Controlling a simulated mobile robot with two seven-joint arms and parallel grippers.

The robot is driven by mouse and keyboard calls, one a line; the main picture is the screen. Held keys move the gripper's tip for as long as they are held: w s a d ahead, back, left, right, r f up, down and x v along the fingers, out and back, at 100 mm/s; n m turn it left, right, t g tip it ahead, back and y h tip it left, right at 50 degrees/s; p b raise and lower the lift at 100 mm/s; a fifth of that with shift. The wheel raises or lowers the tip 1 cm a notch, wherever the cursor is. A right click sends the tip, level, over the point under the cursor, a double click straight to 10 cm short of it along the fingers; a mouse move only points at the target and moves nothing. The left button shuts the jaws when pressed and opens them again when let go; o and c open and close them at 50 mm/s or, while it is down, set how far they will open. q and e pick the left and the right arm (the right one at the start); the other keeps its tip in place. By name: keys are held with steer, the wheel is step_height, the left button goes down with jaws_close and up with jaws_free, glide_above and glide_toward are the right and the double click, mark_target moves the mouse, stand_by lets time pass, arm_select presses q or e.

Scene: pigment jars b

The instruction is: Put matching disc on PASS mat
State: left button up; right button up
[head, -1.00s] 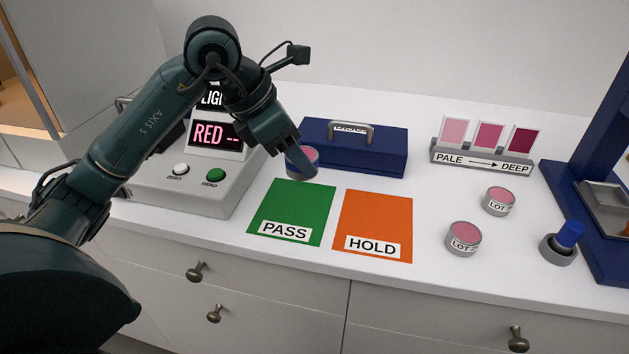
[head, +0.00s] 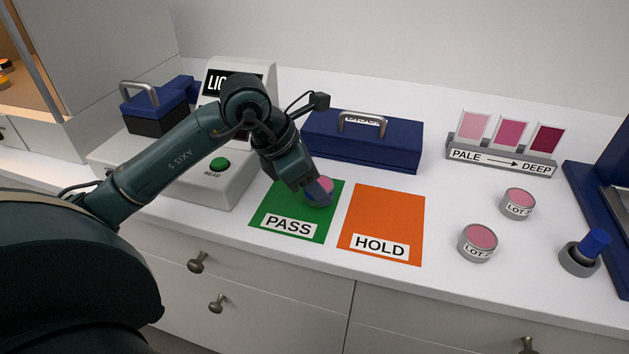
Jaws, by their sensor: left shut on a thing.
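My left gripper (head: 309,194) is shut on a round grey jar with a pink disc face (head: 322,188). The jar is over the upper right part of the green PASS mat (head: 334,222); I cannot tell whether it touches the mat. The fingers hide part of it. The orange HOLD mat (head: 385,216) lies to the right and is empty. Two more pink discs in grey jars with LOT labels stand further right: a nearer one (head: 479,240) and a farther one (head: 518,202). My right gripper is not in view.
A reader machine (head: 225,187) with a green READ button stands left of the mats. A blue case (head: 365,147) stands behind them. A PALE to DEEP rack (head: 502,158) holds three pink swatches. A grey cup with a blue-topped item (head: 594,243) stands at right.

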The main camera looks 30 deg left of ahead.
arm_select(q)
steer(key=o, duration=1.1)
steer(key=shift+f, duration=0.1)
steer(key=shift+c, duration=0.2)
steer(key=v, duration=1.2)
